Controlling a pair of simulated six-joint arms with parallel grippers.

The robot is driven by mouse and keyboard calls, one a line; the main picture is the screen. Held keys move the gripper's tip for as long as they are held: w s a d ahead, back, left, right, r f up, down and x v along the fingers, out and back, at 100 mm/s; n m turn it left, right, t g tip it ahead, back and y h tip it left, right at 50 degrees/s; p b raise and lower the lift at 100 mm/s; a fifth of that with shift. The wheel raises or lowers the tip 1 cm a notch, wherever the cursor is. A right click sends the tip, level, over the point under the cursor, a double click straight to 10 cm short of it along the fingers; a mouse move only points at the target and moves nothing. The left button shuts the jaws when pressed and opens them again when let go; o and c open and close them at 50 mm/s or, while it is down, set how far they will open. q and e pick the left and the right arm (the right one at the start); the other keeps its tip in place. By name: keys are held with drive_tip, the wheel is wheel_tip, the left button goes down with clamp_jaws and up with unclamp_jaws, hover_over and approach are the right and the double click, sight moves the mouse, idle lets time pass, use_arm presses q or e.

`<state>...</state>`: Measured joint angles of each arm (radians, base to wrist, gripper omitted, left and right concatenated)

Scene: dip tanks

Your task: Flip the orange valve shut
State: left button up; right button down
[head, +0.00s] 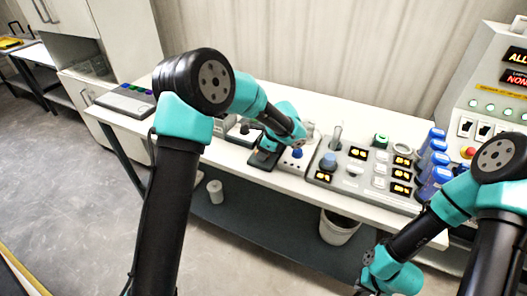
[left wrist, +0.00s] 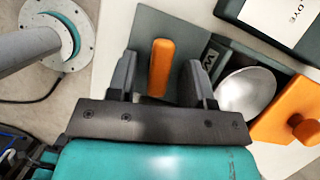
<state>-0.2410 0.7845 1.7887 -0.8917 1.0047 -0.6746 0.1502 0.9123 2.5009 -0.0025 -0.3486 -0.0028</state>
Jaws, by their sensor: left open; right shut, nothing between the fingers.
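The orange valve handle (left wrist: 161,68) stands upright in the left wrist view, on a dark grey base with white lettering beside it. My left gripper (left wrist: 160,75) is open, with one dark finger on each side of the handle. Gaps show between the handle and both fingers. In the head view my left gripper (head: 265,153) is over the left-middle of the bench, and the handle is hidden there behind my arm. My right gripper (head: 366,288) is low at the bottom edge of the head view, shut and partly cut off, away from the bench.
Right of the handle are a shiny metal bowl (left wrist: 246,92) and an orange block with a knob (left wrist: 302,128). A dark box labelled DYE (left wrist: 240,12) is above. A bucket (head: 338,228) is below.

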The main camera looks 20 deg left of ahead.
use_arm(q)
drive_tip(key=shift+c, duration=0.2)
clamp_jaws()
drive_tip(key=shift+m+t, duration=0.4)
drive_tip(key=shift+m, duration=0.6)
drive_tip(key=shift+o, duration=0.2)
unclamp_jaws()
drive_tip(key=v, duration=1.7)
drive_tip(key=shift+r, duration=0.2)
